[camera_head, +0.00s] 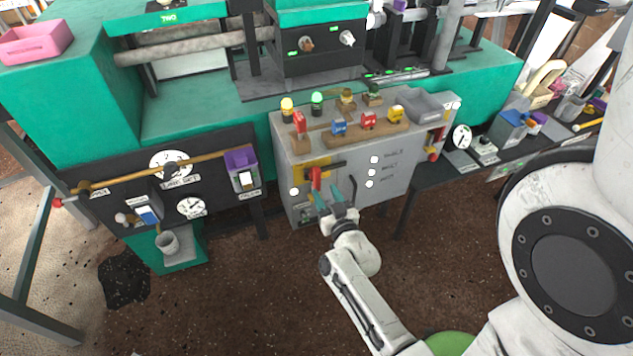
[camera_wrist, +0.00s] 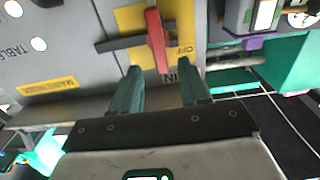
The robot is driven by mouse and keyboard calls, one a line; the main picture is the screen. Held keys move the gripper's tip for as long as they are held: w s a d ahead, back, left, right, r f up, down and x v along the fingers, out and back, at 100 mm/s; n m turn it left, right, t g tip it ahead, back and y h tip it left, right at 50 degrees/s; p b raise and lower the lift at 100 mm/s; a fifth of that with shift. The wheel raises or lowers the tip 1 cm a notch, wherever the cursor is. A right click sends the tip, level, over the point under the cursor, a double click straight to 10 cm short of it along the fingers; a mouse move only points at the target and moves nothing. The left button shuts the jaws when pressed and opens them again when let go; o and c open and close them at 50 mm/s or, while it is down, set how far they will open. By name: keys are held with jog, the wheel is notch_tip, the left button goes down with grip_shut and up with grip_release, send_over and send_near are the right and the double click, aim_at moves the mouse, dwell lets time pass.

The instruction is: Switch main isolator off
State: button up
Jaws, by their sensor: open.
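The main isolator is a red lever handle (camera_head: 315,179) on a yellow plate (camera_head: 303,168) on the grey cabinet front (camera_head: 340,160). In the wrist view the red handle (camera_wrist: 156,38) sits on a dark bar, and its near end points toward my gripper (camera_wrist: 158,70). An "OFF" mark shows on the yellow plate (camera_wrist: 135,22) to the right of the handle. My gripper (camera_head: 331,198) is open, its two green fingers apart, just below the handle. In the wrist view the handle's end shows between the fingertips; I cannot tell whether they touch it.
A dark curved handle (camera_head: 353,188) and white round knobs (camera_head: 374,160) are right of the isolator. Coloured knobs and blocks stand on the cabinet top. A black panel (camera_head: 150,200) with dials is left. Open brown floor (camera_head: 240,290) lies in front.

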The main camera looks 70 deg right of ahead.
aim_at(318, 179)
jog(key=x, duration=0.6)
grip_shut()
dwell(0.4)
